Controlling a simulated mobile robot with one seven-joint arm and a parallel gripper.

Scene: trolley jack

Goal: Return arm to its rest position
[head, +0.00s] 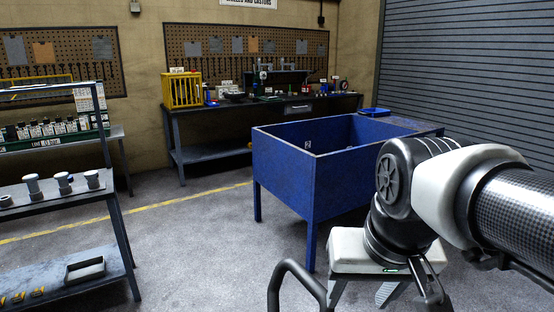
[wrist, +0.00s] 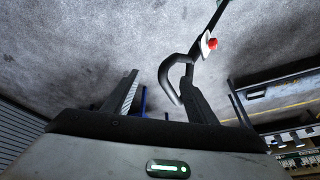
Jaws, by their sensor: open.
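My gripper (head: 362,292) hangs at the lower right of the head view, below the white and black wrist links of my arm. Its fingers point down over the floor, apart, with nothing between them. In the wrist view my gripper (wrist: 160,78) also shows open, its two dark fingers apart over grey floor. The arm is bent, with the forearm coming in from the right edge. No trolley jack can be made out in either view.
A blue open tub on legs (head: 285,170) stands behind my gripper. A grey shelf rack (head: 65,192) stands at the left, and a workbench (head: 235,112) at the back wall. A black curved bar (head: 290,268) rises close left of my gripper. Floor between rack and tub is clear.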

